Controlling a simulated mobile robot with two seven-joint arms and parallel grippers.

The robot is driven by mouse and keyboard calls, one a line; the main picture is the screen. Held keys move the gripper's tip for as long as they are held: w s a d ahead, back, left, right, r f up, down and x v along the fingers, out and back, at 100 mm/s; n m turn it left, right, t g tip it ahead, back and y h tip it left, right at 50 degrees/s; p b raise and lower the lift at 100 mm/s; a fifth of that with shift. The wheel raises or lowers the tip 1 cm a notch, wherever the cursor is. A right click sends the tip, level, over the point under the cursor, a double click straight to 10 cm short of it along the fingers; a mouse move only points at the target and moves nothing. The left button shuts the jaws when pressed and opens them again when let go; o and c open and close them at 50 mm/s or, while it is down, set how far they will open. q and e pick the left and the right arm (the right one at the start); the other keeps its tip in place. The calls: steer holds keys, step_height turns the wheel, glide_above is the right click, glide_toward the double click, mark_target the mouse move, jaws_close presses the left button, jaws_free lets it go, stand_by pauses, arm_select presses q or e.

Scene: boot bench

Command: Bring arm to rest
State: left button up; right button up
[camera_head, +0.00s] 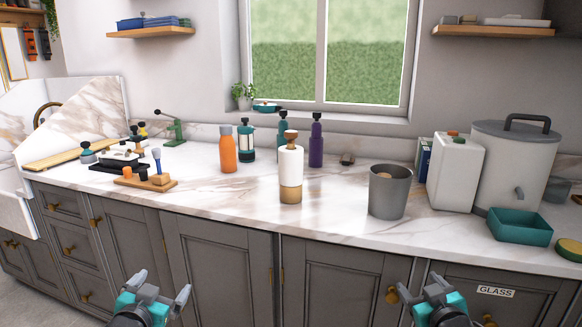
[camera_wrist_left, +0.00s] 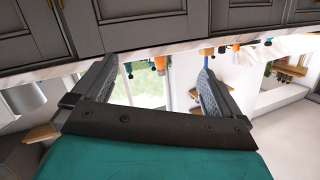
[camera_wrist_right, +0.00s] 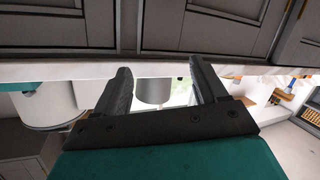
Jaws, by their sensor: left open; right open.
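My left gripper (camera_head: 158,288) is low in front of the grey cabinet doors, below the counter edge. Its jaws are apart with nothing between them, and its two fingers (camera_wrist_left: 158,95) also show in the left wrist view. My right gripper (camera_head: 442,290) is at the same low height, in front of the cabinets further right. It is open and empty too, with its fingers (camera_wrist_right: 160,90) spread in the right wrist view. Both grippers are apart from the counter and everything on it.
The marble counter (camera_head: 240,205) holds an orange bottle (camera_head: 228,150), a white and tan bottle (camera_head: 290,170), a purple bottle (camera_head: 316,145), a grey bin (camera_head: 389,194), a white canister (camera_head: 455,172) and a teal tray (camera_head: 519,228). Cabinet fronts (camera_head: 220,270) stand just beyond the grippers.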

arm_select(q)
steer(key=s+d+f+g, duration=0.1)
steer(key=s+d+f, duration=0.2)
steer(key=s, duration=0.6)
steer(key=s+d+f+g+h, duration=0.1)
steer(key=s+d+f+g, duration=0.1)
steer(key=s+d+f, duration=0.2)
steer(key=s+d+f+n+g+h, duration=0.1)
steer(key=s+d+f, duration=0.2)
steer(key=s+f, duration=0.5)
steer(key=s, duration=0.7)
steer(key=shift+s+d+g, duration=0.2)
steer(key=shift+d+g, duration=0.05)
steer(key=shift+g, duration=0.15)
arm_select(e)
steer(key=s+a+f+g, duration=0.1)
steer(key=s+a+f, duration=0.2)
steer(key=s, duration=0.6)
steer(key=s+a+f+g+y, duration=0.1)
steer(key=s+a+f+g, duration=0.1)
steer(key=s+a+f, duration=0.2)
steer(key=s+a+f+m+g+y, duration=0.1)
steer(key=s+a+f, duration=0.2)
steer(key=s+f, duration=0.5)
steer(key=s, duration=0.7)
steer(key=shift+s+a+g, duration=0.2)
steer(key=shift+a+g, duration=0.05)
steer(key=shift+g, duration=0.15)
